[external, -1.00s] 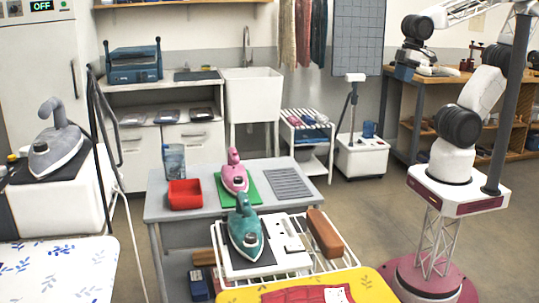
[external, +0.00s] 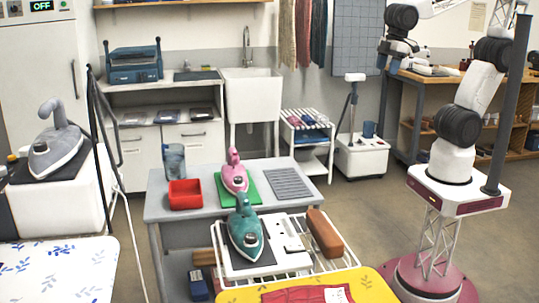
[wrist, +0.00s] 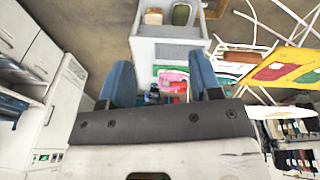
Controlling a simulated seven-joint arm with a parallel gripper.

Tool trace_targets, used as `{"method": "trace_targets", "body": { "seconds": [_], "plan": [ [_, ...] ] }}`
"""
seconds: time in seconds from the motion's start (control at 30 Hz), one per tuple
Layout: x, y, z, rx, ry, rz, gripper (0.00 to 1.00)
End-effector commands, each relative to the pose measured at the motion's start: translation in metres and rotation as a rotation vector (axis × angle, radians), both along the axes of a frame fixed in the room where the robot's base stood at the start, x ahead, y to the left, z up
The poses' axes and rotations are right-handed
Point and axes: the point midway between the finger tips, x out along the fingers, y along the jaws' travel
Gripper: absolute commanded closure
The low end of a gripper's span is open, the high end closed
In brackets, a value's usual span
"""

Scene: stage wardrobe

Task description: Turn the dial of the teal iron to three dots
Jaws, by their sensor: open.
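The teal iron (external: 244,232) stands on a dark pad on a white board on the wire rack in the external view. A small dark spot shows low on its body; the dial's marks are too small to read. My gripper (external: 384,62) is high at the upper right, well away from the iron and behind it to the right. In the wrist view, the two blue fingers of my gripper (wrist: 163,80) are spread apart with nothing held between them. I cannot make out the teal iron for certain in the wrist view.
A pink iron (external: 234,178) stands on a green mat on the grey table (external: 160,207), beside a red tray (external: 185,194) and a clear jug (external: 174,159). A brown block (external: 324,234) lies right of the teal iron. A grey iron (external: 57,150) stands at left.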

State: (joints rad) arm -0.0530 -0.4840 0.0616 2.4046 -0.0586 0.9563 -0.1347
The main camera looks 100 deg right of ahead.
Motion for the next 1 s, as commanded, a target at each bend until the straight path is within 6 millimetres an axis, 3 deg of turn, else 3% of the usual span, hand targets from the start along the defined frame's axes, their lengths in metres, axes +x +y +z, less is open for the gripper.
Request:
{"method": "trace_targets", "body": {
  "seconds": [0.5,1.0],
  "plan": [
    [0.121,0.040,0.025,-0.105,0.047,0.319,0.42],
    [0.235,0.097,0.024,-0.205,0.095,0.627,0.42]
  ]
}}
